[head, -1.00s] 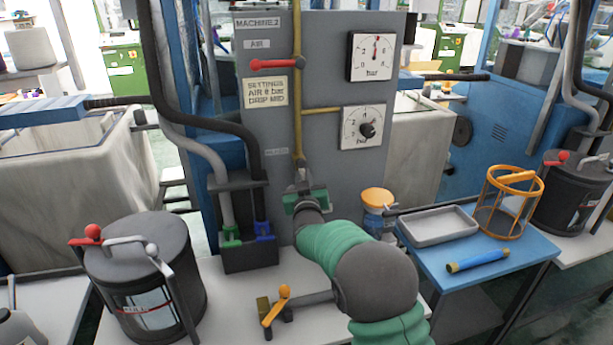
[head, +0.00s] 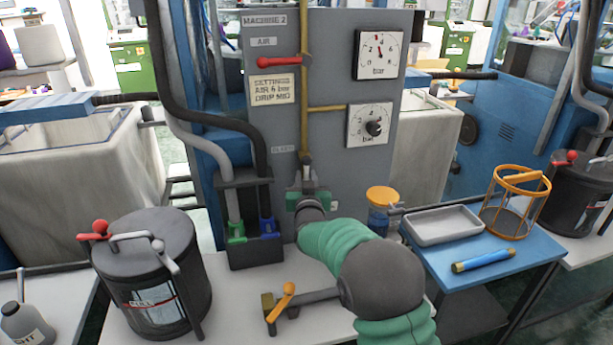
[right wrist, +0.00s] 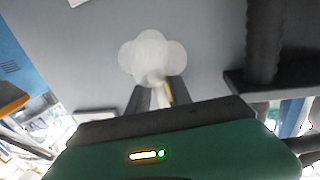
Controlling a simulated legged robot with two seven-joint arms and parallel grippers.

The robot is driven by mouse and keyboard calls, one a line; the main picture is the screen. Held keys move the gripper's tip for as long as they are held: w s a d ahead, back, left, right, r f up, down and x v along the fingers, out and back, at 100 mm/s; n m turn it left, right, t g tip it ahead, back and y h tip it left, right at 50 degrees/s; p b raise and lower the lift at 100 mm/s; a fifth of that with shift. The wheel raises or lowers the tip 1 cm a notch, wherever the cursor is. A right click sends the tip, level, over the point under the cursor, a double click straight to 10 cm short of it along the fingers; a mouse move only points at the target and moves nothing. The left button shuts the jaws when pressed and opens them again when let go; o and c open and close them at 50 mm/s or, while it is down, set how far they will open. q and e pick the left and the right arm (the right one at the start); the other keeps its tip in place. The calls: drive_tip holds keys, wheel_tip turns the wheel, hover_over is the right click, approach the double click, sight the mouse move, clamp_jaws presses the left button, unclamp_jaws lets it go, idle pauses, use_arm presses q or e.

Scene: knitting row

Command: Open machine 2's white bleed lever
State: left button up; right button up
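Machine 2's grey panel (head: 340,75) stands ahead, with a red lever (head: 278,62) on its upper left and a brass pipe running down it. My right gripper (head: 306,172) is at the panel's lower part, below the pipe's end. In the right wrist view its two dark fingers (right wrist: 158,96) are apart, with a narrow pale piece (right wrist: 157,96) between them that looks like the white bleed lever. A white cloud-like puff (right wrist: 152,55) hides what lies just beyond the fingertips. The lever cannot be made out in the head view. My left gripper is not in view.
Two gauges (head: 379,54) sit on the panel's right side. A black lidded pot (head: 150,265) stands at front left. A dark holder (head: 250,250) with hoses is left of my arm. A blue table (head: 525,262) at right bears a tray (head: 444,236) and an orange basket frame (head: 515,200).

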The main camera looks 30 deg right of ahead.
drive_tip(key=shift+o, duration=0.8)
drive_tip(key=shift+w, duration=0.1)
drive_tip(key=shift+r, duration=0.15)
drive_tip(key=shift+s, duration=0.2)
drive_tip(key=p+v, duration=0.1)
drive_tip(key=v, duration=1.5)
drive_tip(key=shift+s+p, duration=0.2)
drive_tip(key=shift+p, duration=0.1)
drive_tip(key=shift+a, duration=0.1)
